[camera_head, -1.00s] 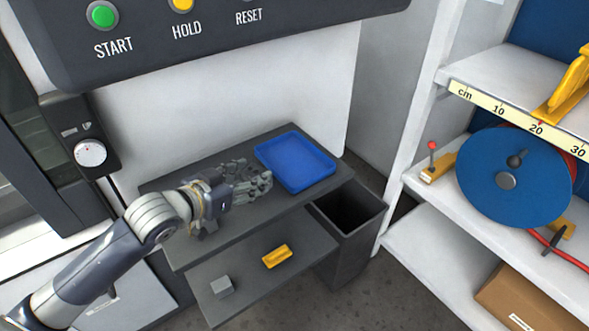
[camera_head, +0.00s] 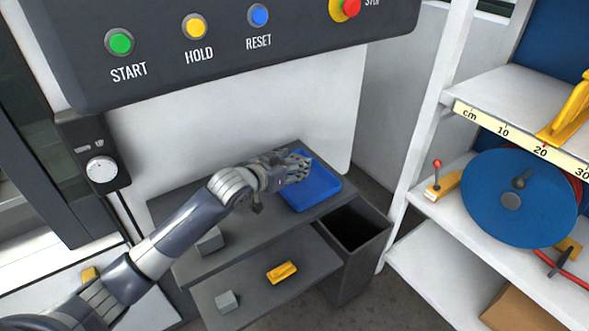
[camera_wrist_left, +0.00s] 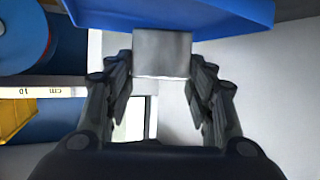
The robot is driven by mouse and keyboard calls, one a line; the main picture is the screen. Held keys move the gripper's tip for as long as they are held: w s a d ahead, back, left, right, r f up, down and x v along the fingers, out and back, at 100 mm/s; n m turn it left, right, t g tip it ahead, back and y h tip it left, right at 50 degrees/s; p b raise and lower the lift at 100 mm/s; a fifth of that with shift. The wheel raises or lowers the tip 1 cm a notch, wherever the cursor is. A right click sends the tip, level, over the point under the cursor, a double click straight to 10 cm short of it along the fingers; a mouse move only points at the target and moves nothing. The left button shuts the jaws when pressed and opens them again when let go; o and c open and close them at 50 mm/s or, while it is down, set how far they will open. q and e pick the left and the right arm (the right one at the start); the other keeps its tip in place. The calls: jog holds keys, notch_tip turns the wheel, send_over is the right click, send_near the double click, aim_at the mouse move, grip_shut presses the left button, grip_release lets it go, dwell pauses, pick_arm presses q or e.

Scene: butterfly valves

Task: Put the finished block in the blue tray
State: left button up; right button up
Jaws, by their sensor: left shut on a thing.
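The blue tray (camera_head: 323,190) lies on the right end of the dark upper shelf. My left gripper (camera_head: 300,168) is at the tray's back left part, covering some of it. In the left wrist view its fingers are shut on a grey metal block (camera_wrist_left: 162,53), with the tray (camera_wrist_left: 235,14) right beside the block. I cannot tell whether the block touches the tray. The held block is hidden in the head view. My right gripper is not in view.
Another grey block (camera_head: 211,241) stands on the upper shelf (camera_head: 255,232), close to my arm. The lower shelf holds a grey block (camera_head: 226,301) and a yellow piece (camera_head: 282,272). A dark open bin (camera_head: 356,228) stands right of the shelves, below the tray.

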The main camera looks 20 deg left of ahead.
pick_arm(q)
jog(key=shift+w+d, duration=0.2)
jog(key=shift+w, duration=0.4)
jog(key=shift+f+p, duration=0.35)
jog(key=shift+f, duration=1.35)
jog(key=o, duration=1.3)
jog(key=shift+f, duration=0.2)
jog(key=shift+s+r, duration=0.1)
jog(key=shift+r, duration=0.05)
jog(key=shift+s+a, duration=0.1)
jog(key=shift+s, duration=0.15)
jog(key=b+v, duration=0.1)
jog(key=v, duration=1)
jog(key=shift+s+r, duration=0.1)
jog(key=shift+r, duration=0.15)
